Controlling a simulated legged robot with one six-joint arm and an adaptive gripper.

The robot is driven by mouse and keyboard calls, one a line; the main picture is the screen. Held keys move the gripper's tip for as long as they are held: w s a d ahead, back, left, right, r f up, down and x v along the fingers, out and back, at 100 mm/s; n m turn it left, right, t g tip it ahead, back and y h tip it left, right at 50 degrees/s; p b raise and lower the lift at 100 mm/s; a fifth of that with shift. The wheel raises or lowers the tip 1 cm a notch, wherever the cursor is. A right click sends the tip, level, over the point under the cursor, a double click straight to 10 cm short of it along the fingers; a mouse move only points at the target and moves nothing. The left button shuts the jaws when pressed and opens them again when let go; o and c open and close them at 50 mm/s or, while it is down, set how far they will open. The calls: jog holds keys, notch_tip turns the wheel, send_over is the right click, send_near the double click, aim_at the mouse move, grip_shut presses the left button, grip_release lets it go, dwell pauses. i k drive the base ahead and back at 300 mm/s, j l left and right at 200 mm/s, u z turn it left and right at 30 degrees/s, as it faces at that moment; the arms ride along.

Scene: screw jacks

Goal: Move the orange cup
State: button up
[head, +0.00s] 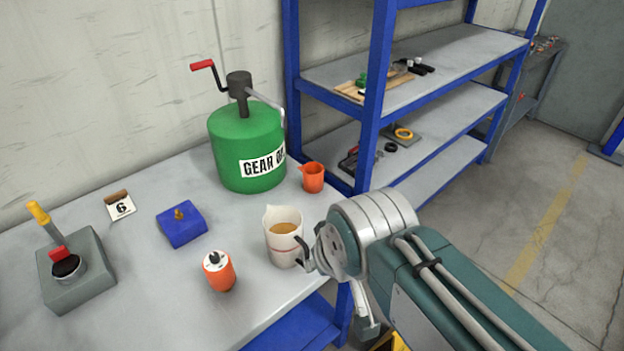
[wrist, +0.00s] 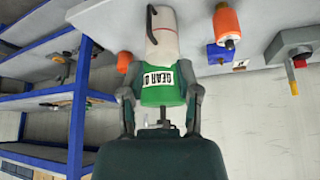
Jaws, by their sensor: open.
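The small orange cup (head: 313,177) stands upright on the grey bench, just right of the green gear oil drum (head: 247,147). In the wrist view, which is upside down, the orange cup (wrist: 124,61) shows by the left finger, partly hidden. My gripper (wrist: 161,82) is open and empty, its fingers spread. In the head view my gripper (head: 325,270) is at the bench's right edge, beside the white jug (head: 284,238) and nearer than the orange cup. I cannot tell whether a finger touches the jug.
The white jug holds amber liquid. An orange bottle (head: 219,272), a blue block (head: 181,226) and a grey box with a lever (head: 75,273) stand on the bench (head: 135,305). Blue-framed shelving (head: 370,100) rises behind and right of the cup.

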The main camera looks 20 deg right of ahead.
aim_at(313, 173)
jog(key=k+l+u, duration=0.1)
jog(key=k+l, duration=0.25)
jog(key=l, duration=0.15)
jog(key=k+l+u, duration=0.1)
jog(key=k+l, duration=0.2)
jog(key=l, duration=0.2)
jog(key=l+u, duration=0.25)
jog(key=l, duration=0.85)
jog(key=i+l+u, duration=0.15)
jog(key=i+l, duration=0.55)
